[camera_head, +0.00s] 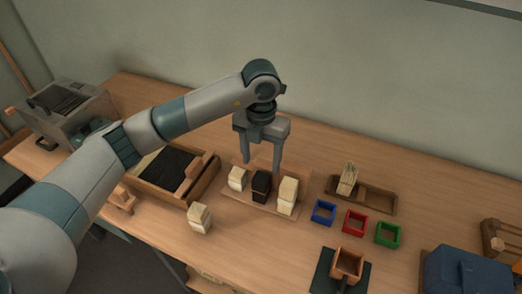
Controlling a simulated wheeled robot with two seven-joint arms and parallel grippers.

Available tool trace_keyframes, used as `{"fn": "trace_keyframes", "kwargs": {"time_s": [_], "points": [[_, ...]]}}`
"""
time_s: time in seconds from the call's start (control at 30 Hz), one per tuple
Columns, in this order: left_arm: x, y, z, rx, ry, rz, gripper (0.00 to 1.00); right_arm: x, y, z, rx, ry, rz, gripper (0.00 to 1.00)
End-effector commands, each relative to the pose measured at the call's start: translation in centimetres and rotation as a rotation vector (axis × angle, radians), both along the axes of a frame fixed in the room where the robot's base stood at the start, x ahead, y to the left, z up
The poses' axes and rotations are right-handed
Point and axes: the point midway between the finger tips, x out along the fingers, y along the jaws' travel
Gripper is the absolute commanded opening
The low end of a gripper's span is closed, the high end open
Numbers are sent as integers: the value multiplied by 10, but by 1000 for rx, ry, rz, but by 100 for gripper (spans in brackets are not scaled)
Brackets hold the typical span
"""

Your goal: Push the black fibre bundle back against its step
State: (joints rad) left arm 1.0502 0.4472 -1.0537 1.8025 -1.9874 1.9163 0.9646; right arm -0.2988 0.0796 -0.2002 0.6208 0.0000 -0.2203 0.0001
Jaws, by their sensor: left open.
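The black fibre bundle (261,187) stands upright on a low wooden board (231,203), between two cream bundles. One cream bundle (237,178) is to its left and a taller cream bundle (287,196) is to its right. My left gripper (262,162) is open and empty, with fingers pointing down just above and behind the black bundle. The right finger is near the gap between the black and right cream bundles; I cannot tell if it touches either. The step behind the black bundle is not clearly visible. My right gripper is not in view.
Another cream bundle (199,218) stands on the table in front. A wooden tray (203,184) with a black inset is to the left. Blue (323,212), red (355,222) and green (387,234) square frames and a wooden holder (377,200) are to the right.

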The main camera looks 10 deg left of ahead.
Motion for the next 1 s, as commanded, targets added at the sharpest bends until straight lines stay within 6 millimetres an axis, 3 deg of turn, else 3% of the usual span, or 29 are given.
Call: {"fn": "trace_keyframes", "kwargs": {"time_s": [0.7, 1.0], "points": [[-1, 0, -113, 0, 2, 1, 58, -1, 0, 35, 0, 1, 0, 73], [0, 0, -141, 0, 0, 1, 58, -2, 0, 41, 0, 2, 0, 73]]}}
